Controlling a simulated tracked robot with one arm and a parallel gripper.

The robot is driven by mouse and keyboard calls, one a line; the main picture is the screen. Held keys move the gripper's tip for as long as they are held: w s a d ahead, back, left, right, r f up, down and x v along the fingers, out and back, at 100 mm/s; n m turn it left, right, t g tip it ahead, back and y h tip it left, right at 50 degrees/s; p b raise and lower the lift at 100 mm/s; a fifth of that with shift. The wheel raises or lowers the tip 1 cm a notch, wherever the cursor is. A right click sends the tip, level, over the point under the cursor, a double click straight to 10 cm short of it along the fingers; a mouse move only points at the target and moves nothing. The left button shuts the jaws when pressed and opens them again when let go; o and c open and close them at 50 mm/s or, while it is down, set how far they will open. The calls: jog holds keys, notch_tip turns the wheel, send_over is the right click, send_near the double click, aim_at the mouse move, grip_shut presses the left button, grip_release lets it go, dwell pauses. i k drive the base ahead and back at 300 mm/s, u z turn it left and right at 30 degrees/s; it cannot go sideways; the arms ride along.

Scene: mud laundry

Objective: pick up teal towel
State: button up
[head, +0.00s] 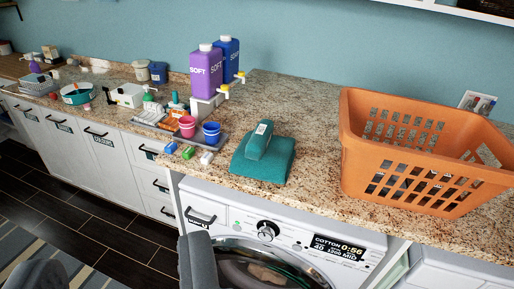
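The teal towel (270,171) lies folded on the granite counter near its front edge, above the washing machine. A smaller rounded teal piece (258,146) with a white label rests on top of it; I cannot tell whether it is part of the towel. My gripper (120,250) shows as two grey fingers at the bottom left, wide apart with nothing between them. It is in front of the counter, left of the towel and not touching it.
An orange basket (390,145) stands right of the towel. Purple (206,73) and blue bottles stand behind. The washing machine (290,235) is below. Bare counter (310,130) lies between towel and basket.

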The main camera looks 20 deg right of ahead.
aim_at(261, 155)
jog(key=i, duration=0.95)
jog(key=z, duration=0.05)
